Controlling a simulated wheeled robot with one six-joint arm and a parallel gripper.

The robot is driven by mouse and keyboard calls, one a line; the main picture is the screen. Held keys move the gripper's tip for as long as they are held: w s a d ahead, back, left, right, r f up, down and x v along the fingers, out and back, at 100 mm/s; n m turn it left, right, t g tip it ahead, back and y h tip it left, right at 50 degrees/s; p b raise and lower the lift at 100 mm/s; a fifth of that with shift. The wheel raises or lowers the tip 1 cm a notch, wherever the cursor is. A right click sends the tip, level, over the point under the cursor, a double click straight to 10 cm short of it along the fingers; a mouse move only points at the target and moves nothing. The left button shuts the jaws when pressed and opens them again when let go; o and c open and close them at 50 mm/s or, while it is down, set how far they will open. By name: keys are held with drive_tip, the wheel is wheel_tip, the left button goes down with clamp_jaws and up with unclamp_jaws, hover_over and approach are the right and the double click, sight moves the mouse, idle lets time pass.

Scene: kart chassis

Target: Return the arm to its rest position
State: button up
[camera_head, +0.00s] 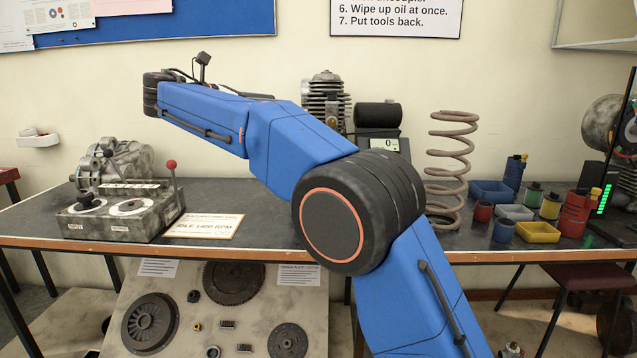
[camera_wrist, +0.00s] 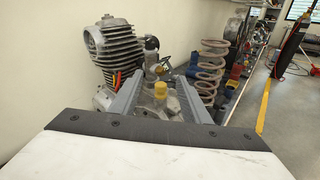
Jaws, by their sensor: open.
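My blue arm (camera_head: 285,145) reaches up and to the left across the workbench, with its large black elbow joint (camera_head: 345,215) in front of the bench edge. The wrist end (camera_head: 155,92) is raised above the left part of the bench, with a small camera mount (camera_head: 203,62) on top. My gripper (camera_wrist: 161,78) shows in the wrist view as two grey fingers spread apart. No held thing is clear between them; a yellow-capped object (camera_wrist: 160,90) shows in the gap, its depth unclear. The fingers are hidden in the head view.
The workbench (camera_head: 265,235) holds a grey machine with a red-knobbed lever (camera_head: 130,200) at left. A finned engine cylinder (camera_head: 322,100) and a rusty coil spring (camera_head: 452,165) stand behind the arm. Small bins (camera_head: 537,232) and bottles crowd the right. The wall is close behind.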

drive_tip(key=d+f+m+g+y, duration=0.1)
drive_tip(key=d, duration=0.9)
drive_tip(key=s+d+f+m+g+y, duration=0.15)
drive_tip(key=s+d+f, duration=0.25)
drive_tip(key=d, duration=0.4)
drive_tip(key=s+d+f+m+g+y, duration=0.1)
drive_tip(key=s+d+f+m+y, duration=0.15)
drive_tip(key=s+d, duration=0.4)
drive_tip(key=s+d+f+m+g+y, duration=0.1)
drive_tip(key=s+d+f+m, duration=0.3)
drive_tip(key=d, duration=0.6)
drive_tip(key=s+d+f+m+g+y, duration=0.25)
drive_tip(key=s+d+f+m, duration=0.4)
drive_tip(key=s+f, duration=0.65)
drive_tip(key=s+f+m+t+y, duration=0.1)
drive_tip(key=s+f+m+y, duration=0.3)
drive_tip(key=s+f+m, duration=0.4)
drive_tip(key=s+f, duration=0.7)
drive_tip(key=s, duration=0.2)
drive_tip(key=shift+s+d, duration=0.15)
drive_tip(key=shift+d, duration=0.15)
drive_tip(key=shift+r+m+y, duration=0.1)
drive_tip(key=shift+m+y, duration=0.15)
